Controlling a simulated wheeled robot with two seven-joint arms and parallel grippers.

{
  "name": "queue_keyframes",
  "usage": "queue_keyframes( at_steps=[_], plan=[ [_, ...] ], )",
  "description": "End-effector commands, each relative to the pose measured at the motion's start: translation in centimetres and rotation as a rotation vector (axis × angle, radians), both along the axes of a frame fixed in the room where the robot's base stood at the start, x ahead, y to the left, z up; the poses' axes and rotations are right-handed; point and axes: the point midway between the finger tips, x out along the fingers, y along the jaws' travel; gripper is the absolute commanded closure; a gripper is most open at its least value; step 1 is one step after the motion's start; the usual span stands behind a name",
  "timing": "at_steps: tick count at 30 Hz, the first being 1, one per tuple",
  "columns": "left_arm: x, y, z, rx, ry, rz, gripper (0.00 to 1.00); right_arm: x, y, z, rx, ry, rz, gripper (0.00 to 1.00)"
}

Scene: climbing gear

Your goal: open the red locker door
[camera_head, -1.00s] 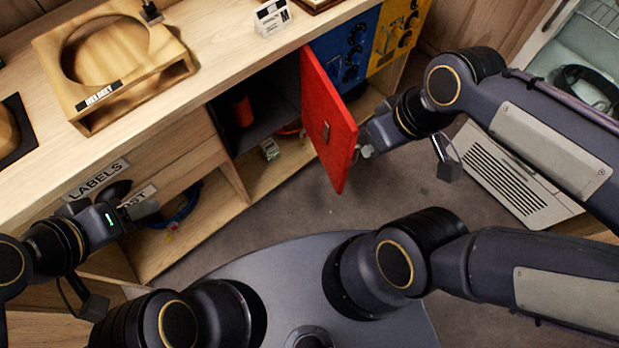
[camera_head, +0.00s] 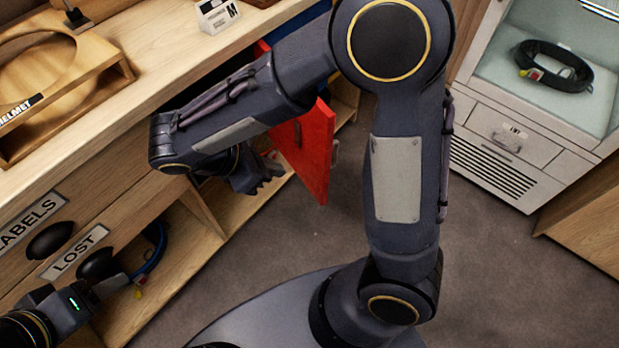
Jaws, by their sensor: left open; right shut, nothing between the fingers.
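The red locker door (camera_head: 316,150) stands swung out from the cabinet, open at an angle. My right arm crosses in front of its upper part and hides its hinge side. A small grey handle (camera_head: 335,153) shows at its right edge. My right gripper (camera_head: 262,181) is shut and empty, on the left, inner side of the door before the locker opening. I cannot tell whether it touches the door. My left gripper (camera_head: 104,288) is open at the lower left, near the LOST drawer and away from the door.
The wooden helmet stand (camera_head: 110,62) and a small sign (camera_head: 217,14) are on the bench top. Drawers marked LABELS (camera_head: 30,221) and LOST (camera_head: 75,252) are at left. A blue looped cord (camera_head: 155,250) lies on a low shelf. A white cabinet (camera_head: 500,150) stands right; floor between is clear.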

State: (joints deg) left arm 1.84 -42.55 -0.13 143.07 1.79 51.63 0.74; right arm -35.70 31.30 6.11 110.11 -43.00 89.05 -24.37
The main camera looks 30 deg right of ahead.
Motion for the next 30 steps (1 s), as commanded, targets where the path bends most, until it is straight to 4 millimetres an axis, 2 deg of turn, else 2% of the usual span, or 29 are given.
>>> queue_keyframes(
  at_steps=[1, 5, 8, 23, 27, 30],
  plan=[
    [0.0, 0.0, -1.0, 0.0, 0.0, 0.0, 0.47, 0.3, 0.9, -1.4, -0.041, 0.012, 0.05, 1.0],
    [0.0, 0.0, -1.4, 0.0, -0.001, 0.0, 0.47, 0.8, 1.8, -2.0, -0.094, 0.023, 0.11, 1.0],
    [0.0, 0.0, -1.5, 0.0, -0.001, 0.0, 0.47, 1.0, 1.4, -2.4, -0.103, 0.023, 0.117, 1.0],
    [0.0, 0.0, -4.0, 0.0, -0.001, 0.0, 0.47, 1.5, -5.5, -9.4, -0.099, 0.026, 0.11, 1.0],
    [0.0, 0.0, -4.1, 0.0, -0.001, 0.0, 0.47, 1.7, -7.7, -8.9, -0.097, 0.022, 0.107, 1.0],
    [0.0, 0.0, -4.2, 0.0, -0.001, 0.0, 0.47, 1.8, -8.6, -8.9, -0.097, 0.021, 0.11, 1.0]
  ],
)
